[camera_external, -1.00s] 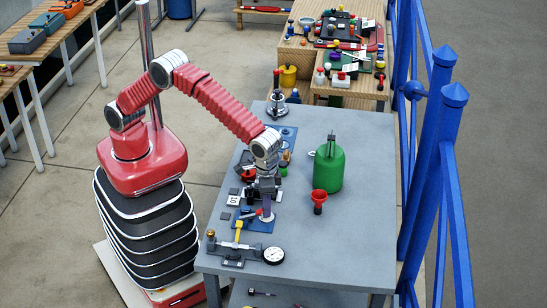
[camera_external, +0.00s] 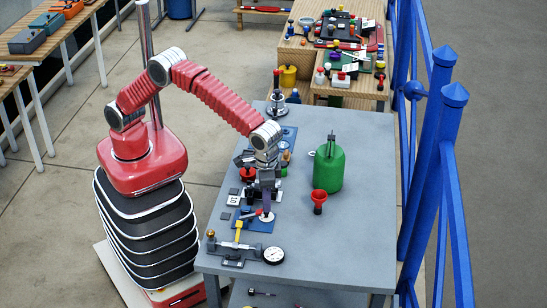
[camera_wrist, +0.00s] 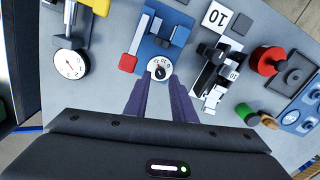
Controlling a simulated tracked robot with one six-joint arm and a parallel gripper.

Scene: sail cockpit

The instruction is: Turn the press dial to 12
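A small white dial (camera_wrist: 159,68) with dark numerals sits on a blue fixture, apparently the press (camera_wrist: 158,45); a red-tipped lever (camera_wrist: 128,60) is at its left. I cannot read the dial's setting. In the external view the white dial (camera_external: 267,217) shows below my gripper (camera_external: 267,208). In the wrist view the two dark purple fingers of my gripper (camera_wrist: 162,84) are apart, with the dial between and just beyond their tips. Whether they touch it cannot be told. My gripper points down at the blue fixture.
A round white gauge (camera_external: 273,255) on a dark fixture with a yellow part stands close in front. A clamp-like device (camera_wrist: 215,80) and a card marked 10 (camera_wrist: 221,16) are beside the press. A red funnel (camera_external: 319,199) and green canister (camera_external: 329,167) stand right; the table's right side is clear.

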